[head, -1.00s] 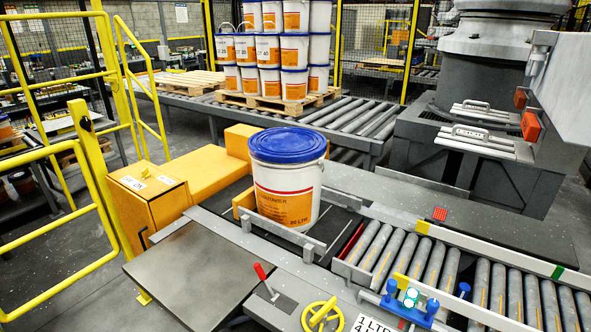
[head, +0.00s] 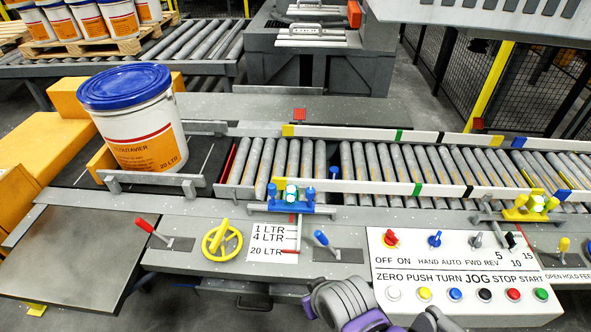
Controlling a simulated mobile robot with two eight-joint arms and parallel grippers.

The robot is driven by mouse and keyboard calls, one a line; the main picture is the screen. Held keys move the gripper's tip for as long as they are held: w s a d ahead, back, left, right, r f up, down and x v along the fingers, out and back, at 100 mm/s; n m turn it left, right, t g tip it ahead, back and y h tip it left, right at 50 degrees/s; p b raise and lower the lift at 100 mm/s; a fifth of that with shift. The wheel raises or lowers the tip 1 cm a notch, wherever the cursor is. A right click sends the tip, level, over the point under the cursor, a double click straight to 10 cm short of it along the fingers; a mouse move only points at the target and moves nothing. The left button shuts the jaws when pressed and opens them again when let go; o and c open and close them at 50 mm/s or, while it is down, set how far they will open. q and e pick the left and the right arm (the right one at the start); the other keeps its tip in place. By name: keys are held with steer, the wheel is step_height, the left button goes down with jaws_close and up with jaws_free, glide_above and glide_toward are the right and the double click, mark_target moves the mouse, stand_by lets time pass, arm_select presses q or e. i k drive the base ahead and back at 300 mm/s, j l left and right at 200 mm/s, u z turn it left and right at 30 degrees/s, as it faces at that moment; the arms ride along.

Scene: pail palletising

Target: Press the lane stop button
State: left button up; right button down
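The stop button is the red button (head: 513,294) under the word STOP on the white control panel (head: 460,262), at the lower right of the head view. It sits between the black JOG button (head: 484,295) and the green START button (head: 541,294). Grey and purple links of one of my arms show at the bottom edge, left of and below the panel's button row. I cannot tell which arm they belong to. No fingertips show, and nothing of mine covers the red button.
White, yellow and blue buttons fill the row's left part; knobs and switches sit above. A roller lane (head: 400,165) runs behind the panel. A blue-lidded pail (head: 140,125) stands at its left end. A yellow handwheel (head: 222,240) and small levers are left of the panel.

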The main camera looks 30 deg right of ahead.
mark_target(515, 294)
steer(key=l+z, duration=0.15)
steer(key=z, duration=2.35)
